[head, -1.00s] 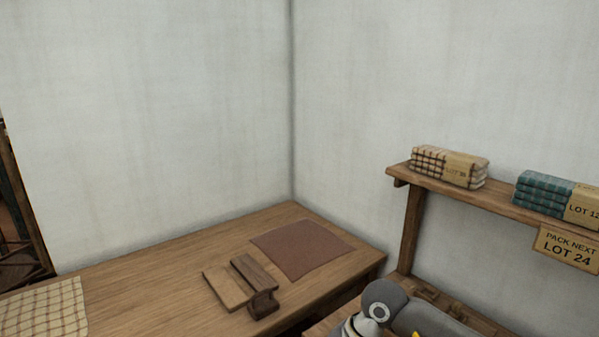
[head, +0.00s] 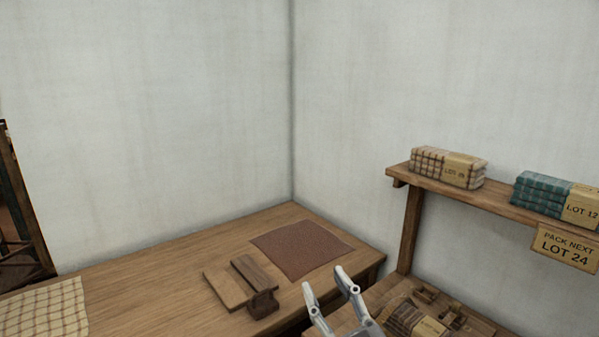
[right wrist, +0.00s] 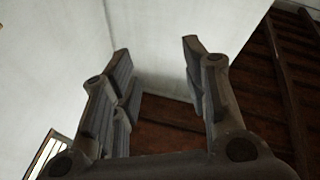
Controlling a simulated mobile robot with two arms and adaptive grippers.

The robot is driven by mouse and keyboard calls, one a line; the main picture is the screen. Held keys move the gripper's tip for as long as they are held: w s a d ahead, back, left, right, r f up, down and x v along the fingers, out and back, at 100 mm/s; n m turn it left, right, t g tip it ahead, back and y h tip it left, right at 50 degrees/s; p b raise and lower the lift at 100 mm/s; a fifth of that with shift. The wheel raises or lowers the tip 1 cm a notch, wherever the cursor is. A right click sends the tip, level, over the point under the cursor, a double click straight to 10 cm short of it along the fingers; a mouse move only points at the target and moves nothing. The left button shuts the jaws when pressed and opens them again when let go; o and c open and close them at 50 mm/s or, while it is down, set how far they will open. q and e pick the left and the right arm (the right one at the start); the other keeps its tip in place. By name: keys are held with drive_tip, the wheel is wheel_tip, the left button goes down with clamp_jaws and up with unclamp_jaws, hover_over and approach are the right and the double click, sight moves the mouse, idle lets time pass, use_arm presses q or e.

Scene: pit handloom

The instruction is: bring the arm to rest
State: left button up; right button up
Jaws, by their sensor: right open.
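My right gripper (head: 326,287) shows at the bottom of the head view, in front of the table's right end and left of the low bench. Its two grey fingers point up and stand apart with nothing between them. In the right wrist view the fingers (right wrist: 158,75) are spread, with only pale wall and dark brown boards beyond them. My left gripper is in neither view.
A wooden table (head: 150,290) holds a checked cloth (head: 45,308), a reddish mat (head: 300,248) and a wooden block piece (head: 255,285). A shelf (head: 500,203) carries cloth bundles above a "LOT 24" sign (head: 567,248). A banded dark bundle (head: 415,322) lies on the lower bench.

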drive_tip(key=s+d+f+m+g+h, duration=0.45)
drive_tip(key=d+f, duration=0.25)
drive_tip(key=f, duration=0.4)
drive_tip(key=s+d+f+m+g+h, duration=0.35)
drive_tip(key=d+f+h, duration=0.3)
drive_tip(key=f, duration=0.35)
drive_tip(key=s+d+f+n+g+y, duration=0.1)
drive_tip(key=s+f+g, duration=0.35)
drive_tip(key=s, duration=0.35)
drive_tip(key=s+d+f+g, duration=0.1)
drive_tip(key=s+f+g, duration=0.35)
drive_tip(key=s, duration=0.45)
wheel_tip(320, 180, down, 29)
drive_tip(key=s, duration=0.3)
drive_tip(key=s+d+f+g, duration=0.2)
drive_tip(key=s+d+f, duration=0.1)
drive_tip(key=s+f, duration=1.1)
drive_tip(key=shift+s+f+n, duration=0.25)
drive_tip(key=shift+s+n, duration=0.15)
drive_tip(key=shift+s, duration=0.5)
